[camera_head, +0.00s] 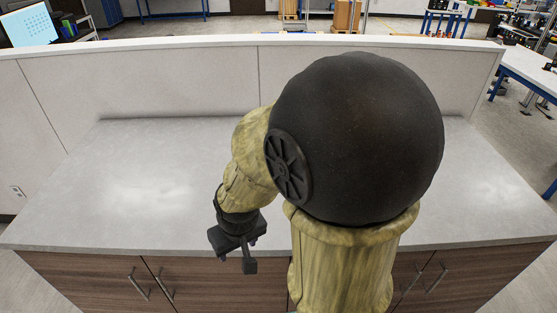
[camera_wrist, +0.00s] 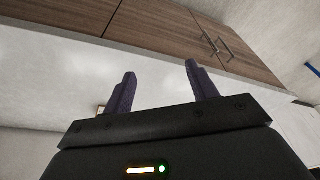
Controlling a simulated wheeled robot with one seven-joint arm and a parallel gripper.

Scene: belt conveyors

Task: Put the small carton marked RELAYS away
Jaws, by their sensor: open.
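No carton marked RELAYS can be made out in either view. My gripper (camera_head: 235,262) hangs in front of the counter's front edge in the head view, below the counter top. In the wrist view its two purple fingers (camera_wrist: 160,85) stand apart with nothing between them. My arm hides the middle and right-middle part of the counter in the head view.
A grey counter (camera_head: 150,190) has a bare visible top and wooden cabinet doors (camera_head: 90,285) with metal handles below. A low white partition (camera_head: 190,80) runs behind it. Beyond are a monitor (camera_head: 28,27), blue-framed tables and cartons (camera_head: 346,15) on the floor.

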